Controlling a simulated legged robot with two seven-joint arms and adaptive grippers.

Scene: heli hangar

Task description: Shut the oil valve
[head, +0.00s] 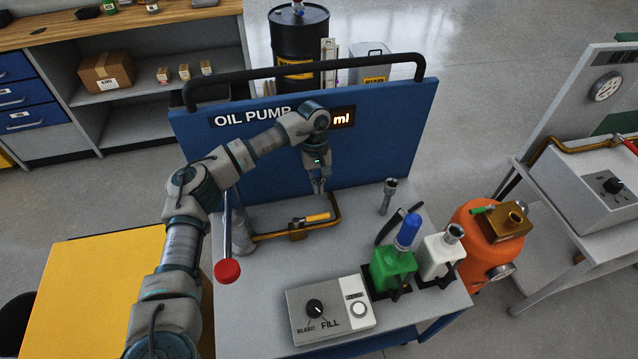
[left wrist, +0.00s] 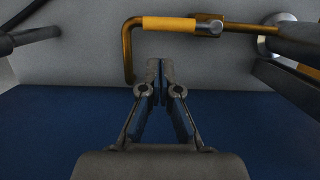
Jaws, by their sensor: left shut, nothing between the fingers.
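The oil pump station has a blue back panel (head: 385,130) with the label "OIL PUMP" and a small display. A brass pipe (head: 336,205) runs along its grey top. A valve with a yellow handle (head: 317,217) sits on this pipe, the handle lying along the pipe. In the left wrist view the yellow handle (left wrist: 169,23) is ahead of the fingers, apart from them. My left gripper (head: 319,190) points down just behind the handle, near the panel; it is shut and empty, and also shows in the left wrist view (left wrist: 160,62). My right gripper is not in view.
A red-knobbed lever (head: 228,270) stands at the left of the station. A control box (head: 331,309) with a BLEED/FILL knob is in front. A green bottle (head: 391,268) and a white bottle (head: 440,255) stand right, near a funnel-like metal piece (head: 389,195).

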